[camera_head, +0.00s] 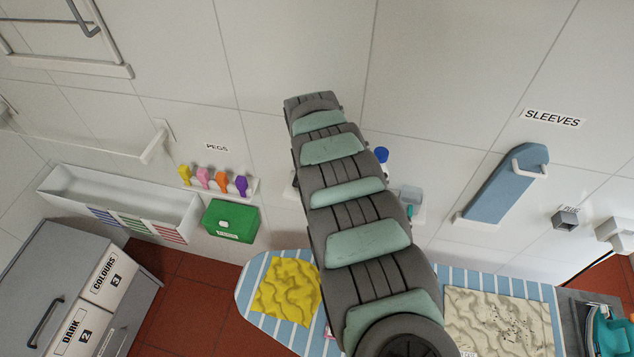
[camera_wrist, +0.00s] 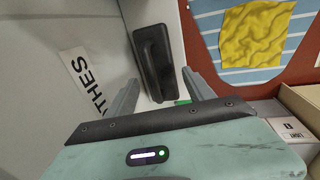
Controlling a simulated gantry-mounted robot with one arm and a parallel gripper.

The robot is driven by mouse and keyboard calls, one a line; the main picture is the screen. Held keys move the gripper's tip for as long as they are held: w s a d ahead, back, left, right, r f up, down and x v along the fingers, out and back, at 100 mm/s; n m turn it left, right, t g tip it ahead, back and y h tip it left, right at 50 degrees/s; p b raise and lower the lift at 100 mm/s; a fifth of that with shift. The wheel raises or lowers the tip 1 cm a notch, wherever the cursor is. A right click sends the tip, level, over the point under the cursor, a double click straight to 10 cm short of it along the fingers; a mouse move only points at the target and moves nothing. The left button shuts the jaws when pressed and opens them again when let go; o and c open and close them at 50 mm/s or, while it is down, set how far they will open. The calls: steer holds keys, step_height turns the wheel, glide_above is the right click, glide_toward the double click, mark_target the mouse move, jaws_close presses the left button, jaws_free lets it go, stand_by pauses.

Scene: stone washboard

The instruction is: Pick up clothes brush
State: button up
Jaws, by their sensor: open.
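In the wrist view a black clothes brush (camera_wrist: 153,60) with a long raised handle lies against a white surface. A label (camera_wrist: 85,80) ending in "THES" is beside it on the left. My gripper (camera_wrist: 159,77) is open, its two fingers apart and empty. The brush shows between and beyond the fingertips, nearer the right finger in the picture; I cannot tell how far it is from them. In the head view my arm hides both the brush and the gripper.
A striped ironing board (camera_head: 265,323) with a yellow cloth (camera_head: 288,291) stands below. A green box (camera_head: 230,220) and a shelf with coloured pegs (camera_head: 212,181) are on the left wall. A blue sleeve board (camera_head: 507,185) hangs at right. A small blue-capped item (camera_head: 382,155) is close beside my arm.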

steer(key=shift+w+f+p, duration=0.15)
steer(key=shift+w+f, duration=0.05)
steer(key=shift+f, duration=0.55)
steer(key=shift+w+f+p, duration=0.15)
steer(key=shift+f, duration=0.55)
steer(key=shift+w+f+p, duration=0.15)
steer(key=shift+w+f, duration=0.05)
steer(key=shift+f, duration=0.55)
steer(key=shift+d+f, duration=0.15)
steer(key=shift+f, duration=0.15)
steer(key=c, duration=1.2)
steer(key=shift+o, duration=0.2)
steer(key=shift+r, duration=0.15)
